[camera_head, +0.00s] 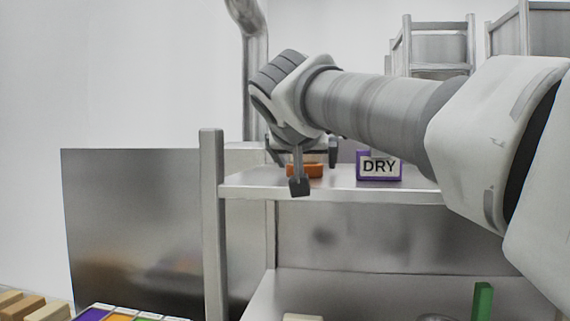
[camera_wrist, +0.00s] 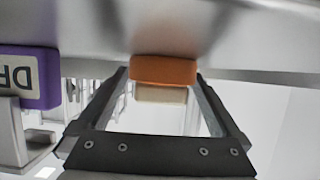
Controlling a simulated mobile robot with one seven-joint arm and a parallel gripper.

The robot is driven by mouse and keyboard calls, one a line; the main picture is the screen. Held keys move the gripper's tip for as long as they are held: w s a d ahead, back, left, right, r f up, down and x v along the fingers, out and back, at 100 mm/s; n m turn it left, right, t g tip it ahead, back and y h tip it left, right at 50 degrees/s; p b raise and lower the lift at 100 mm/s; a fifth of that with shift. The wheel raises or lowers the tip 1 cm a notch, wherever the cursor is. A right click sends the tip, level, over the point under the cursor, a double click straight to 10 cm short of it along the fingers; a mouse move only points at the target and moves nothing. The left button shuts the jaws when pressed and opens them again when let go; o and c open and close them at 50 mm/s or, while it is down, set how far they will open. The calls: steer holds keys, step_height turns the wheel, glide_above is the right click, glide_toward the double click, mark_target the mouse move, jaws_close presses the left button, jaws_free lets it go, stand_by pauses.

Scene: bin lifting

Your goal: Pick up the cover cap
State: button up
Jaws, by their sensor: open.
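An orange piece (camera_head: 304,170), which I take for the cover cap, lies on the upper metal shelf (camera_head: 340,189). In the wrist view the orange piece (camera_wrist: 163,69) shows with a beige part (camera_wrist: 161,94) against it. My gripper (camera_head: 314,172) reaches over the shelf, with one dark fingertip in front of the shelf's front edge. In the wrist view my gripper (camera_wrist: 162,79) is open, with its two fingers on either side of the orange piece. Whether the fingertips touch it I cannot tell.
A purple box labelled DRY (camera_head: 379,166) stands to the right on the same shelf. A metal post (camera_head: 212,220) rises at the shelf's left end. Below are a green block (camera_head: 482,300) and a beige object (camera_head: 303,317). Coloured bins (camera_head: 120,313) and wooden blocks (camera_head: 45,311) are lower left.

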steer(key=shift+w+f, duration=0.25)
steer(key=shift+w, duration=0.25)
steer(key=shift+s, duration=0.1)
steer(key=shift+c, duration=0.3)
steer(key=shift+f, duration=0.1)
steer(key=c, duration=1.4)
